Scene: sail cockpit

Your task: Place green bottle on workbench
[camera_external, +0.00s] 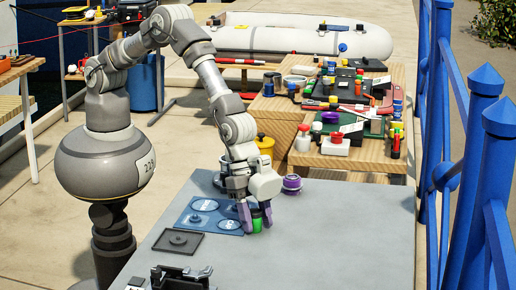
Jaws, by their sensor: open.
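The green bottle (256,221) stands upright on the grey workbench (330,240), towards its far left part. My gripper (254,219) points down at the bottle, with its purple fingers on either side of it. The fingers are open, and I cannot tell whether either one touches the bottle. The top of the bottle is partly hidden by my gripper.
A blue panel with round white marks (205,216) lies left of the bottle, with a dark square plate (178,243) nearer. A purple-topped jar (292,184) stands behind. A black rack (182,277) is at the front. The bench's right side is clear; blue railing (485,170) stands beyond.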

